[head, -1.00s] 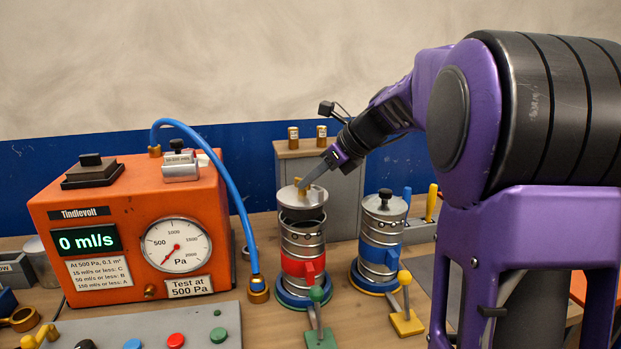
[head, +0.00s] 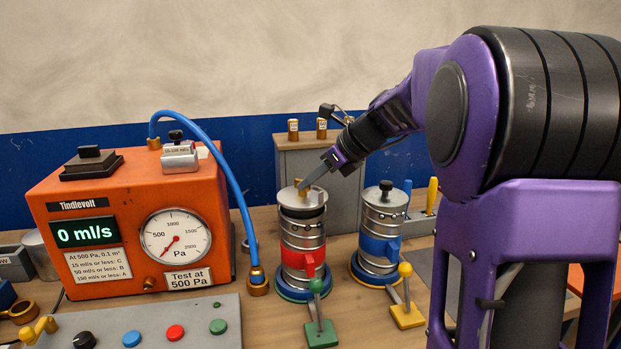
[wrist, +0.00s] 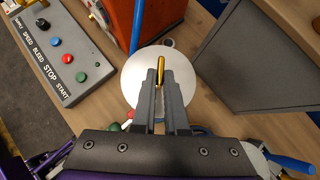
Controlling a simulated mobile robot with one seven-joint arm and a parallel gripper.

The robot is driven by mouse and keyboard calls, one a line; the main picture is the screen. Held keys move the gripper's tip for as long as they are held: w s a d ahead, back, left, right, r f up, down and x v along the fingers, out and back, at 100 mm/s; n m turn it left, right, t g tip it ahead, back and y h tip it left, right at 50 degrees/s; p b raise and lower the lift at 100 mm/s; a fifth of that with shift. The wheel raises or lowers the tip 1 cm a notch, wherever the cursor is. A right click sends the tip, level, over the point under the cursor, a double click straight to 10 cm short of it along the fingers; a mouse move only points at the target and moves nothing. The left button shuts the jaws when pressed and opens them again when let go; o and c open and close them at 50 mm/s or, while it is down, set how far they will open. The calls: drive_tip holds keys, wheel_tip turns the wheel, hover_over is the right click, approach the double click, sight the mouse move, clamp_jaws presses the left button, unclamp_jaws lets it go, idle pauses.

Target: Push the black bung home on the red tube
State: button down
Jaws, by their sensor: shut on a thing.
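The red tube (head: 302,262) is a silver spiral duct with a red band, upright on a blue base. At its top is the bung, with a round silver plate (head: 290,197), a brass handle (head: 301,184) and a black band (head: 303,211) beneath the plate. The black band shows just above the tube's rim; how deep it sits inside is hidden. My gripper (head: 305,187) comes in from the upper right, shut on the brass handle. In the wrist view the jaws (wrist: 159,84) clasp the handle (wrist: 163,74) over the silver plate (wrist: 137,77), which hides the tube mouth.
A blue-banded tube (head: 380,247) with a black-knobbed top stands close at right. The orange tester (head: 130,225) reads 0 ml/s; its blue hose (head: 232,180) arches down left of the red tube. A grey cabinet (head: 338,185) stands behind. A button panel (head: 170,325) lies in front left.

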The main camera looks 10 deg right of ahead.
drive_tip(key=shift+f+b, duration=0.5)
drive_tip(key=shift+f, duration=0.6)
drive_tip(key=c, duration=0.9)
unclamp_jaws()
drive_tip(key=shift+o, duration=0.2)
drive_tip(key=p+v, duration=0.2)
drive_tip(key=v, duration=1.5)
drive_tip(key=shift+r, duration=0.15)
drive_tip(key=shift+s+d, duration=0.1)
drive_tip(key=shift+d, duration=0.05)
